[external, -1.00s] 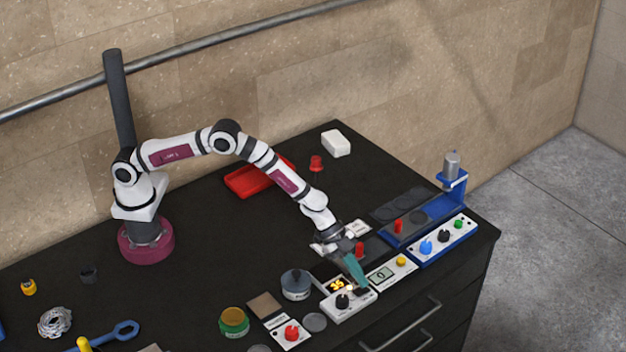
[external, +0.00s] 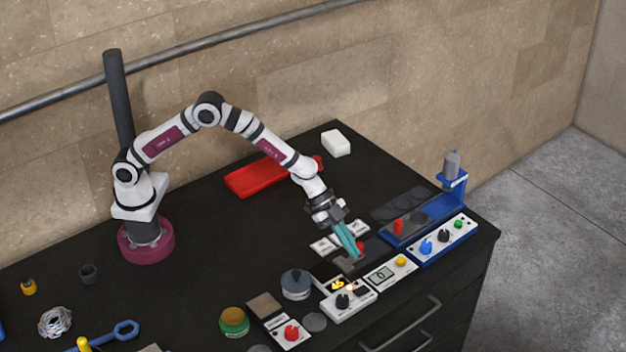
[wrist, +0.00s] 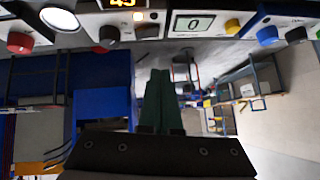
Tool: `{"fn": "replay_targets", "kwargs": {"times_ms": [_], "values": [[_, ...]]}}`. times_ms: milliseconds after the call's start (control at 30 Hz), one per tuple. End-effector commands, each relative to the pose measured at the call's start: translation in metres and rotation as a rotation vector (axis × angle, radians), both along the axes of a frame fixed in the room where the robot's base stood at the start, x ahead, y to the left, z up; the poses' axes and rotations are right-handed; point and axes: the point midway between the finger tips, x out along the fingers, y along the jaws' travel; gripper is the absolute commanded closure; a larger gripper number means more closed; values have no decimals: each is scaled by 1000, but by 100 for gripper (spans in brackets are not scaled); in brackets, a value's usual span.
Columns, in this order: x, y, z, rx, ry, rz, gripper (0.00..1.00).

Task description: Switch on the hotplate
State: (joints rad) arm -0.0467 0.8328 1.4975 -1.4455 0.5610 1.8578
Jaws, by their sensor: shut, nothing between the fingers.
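A white control box (external: 349,305) stands at the table's front edge, with a lit orange display (external: 337,284) reading about 45, a black knob (external: 342,301) and a glowing indicator. The wrist view shows the display (wrist: 122,3), the knob (wrist: 108,36), the indicator light (wrist: 139,16) and a small dark switch (wrist: 147,31). I cannot tell for certain that this box is the hotplate's. My gripper (external: 358,254) is shut and empty, its teal fingers tilted down behind and above the box, apart from it. The wrist view shows the fingers (wrist: 160,74) together.
Right of the box are a "0" display unit (external: 381,277) with a yellow knob and a blue stand (external: 443,240) with several knobs. Left are a grey round pot (external: 296,284), a red-knob box (external: 291,334) and a green jar (external: 233,322). A red tray (external: 258,178) lies behind.

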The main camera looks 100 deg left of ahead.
Motion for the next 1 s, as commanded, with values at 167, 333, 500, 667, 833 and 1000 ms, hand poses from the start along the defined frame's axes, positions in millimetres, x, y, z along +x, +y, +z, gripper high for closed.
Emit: {"fn": "replay_targets", "kwargs": {"times_ms": [167, 333, 500, 667, 833, 1000], "values": [[-13, 19, 23, 0, -1, 1, 100], [-19, 26, 31, 0, 0, 0, 100], [-20, 27, 32, 0, 1, -1, 100], [-20, 27, 32, 0, 1, -1, 100], [-24, 24, 37, -3, 6, -6, 100], [-121, -3, 94, -17, 181, -71, 100]]}}
